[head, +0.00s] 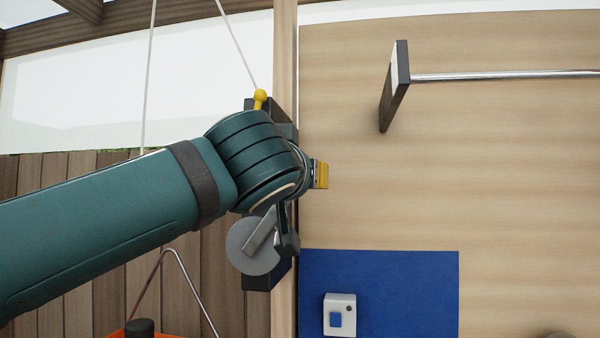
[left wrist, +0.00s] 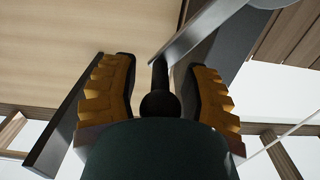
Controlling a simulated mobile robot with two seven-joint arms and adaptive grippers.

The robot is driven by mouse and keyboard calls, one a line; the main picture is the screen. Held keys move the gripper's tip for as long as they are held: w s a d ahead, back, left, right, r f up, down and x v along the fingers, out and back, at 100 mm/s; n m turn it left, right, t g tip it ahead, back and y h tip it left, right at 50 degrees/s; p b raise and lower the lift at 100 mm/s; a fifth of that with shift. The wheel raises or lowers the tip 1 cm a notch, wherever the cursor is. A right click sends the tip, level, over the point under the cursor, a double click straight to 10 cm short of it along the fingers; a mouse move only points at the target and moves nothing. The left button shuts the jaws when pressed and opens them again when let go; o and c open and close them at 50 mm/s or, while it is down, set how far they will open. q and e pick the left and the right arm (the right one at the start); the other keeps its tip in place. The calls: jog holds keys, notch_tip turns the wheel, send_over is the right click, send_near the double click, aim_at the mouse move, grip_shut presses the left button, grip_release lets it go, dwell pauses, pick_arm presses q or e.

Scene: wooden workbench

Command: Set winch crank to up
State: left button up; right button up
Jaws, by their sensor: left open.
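The winch shows in the head view as a grey disc (head: 246,255) on a dark mount at the edge of a wooden post. A flat grey crank arm (head: 261,232) runs from the disc up and right, under my left wrist. In the left wrist view the crank arm (left wrist: 205,30) leads to a dark handle (left wrist: 160,78) with a round end. My left gripper (left wrist: 160,95) is open, one yellow-padded finger on each side of the handle, with gaps visible.
A yellow ball (head: 260,97) and thin cables are above my wrist. A blue mat (head: 400,270) holds a white box with a blue button (head: 340,315). A dark plate (head: 396,85) with a metal rod is at the upper right. An orange object (head: 120,333) is lower left. The mid-right bench is clear.

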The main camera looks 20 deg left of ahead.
pick_arm(q)
grip_shut()
jog(key=shift+w+f, duration=0.1)
jog(key=shift+w, duration=0.05)
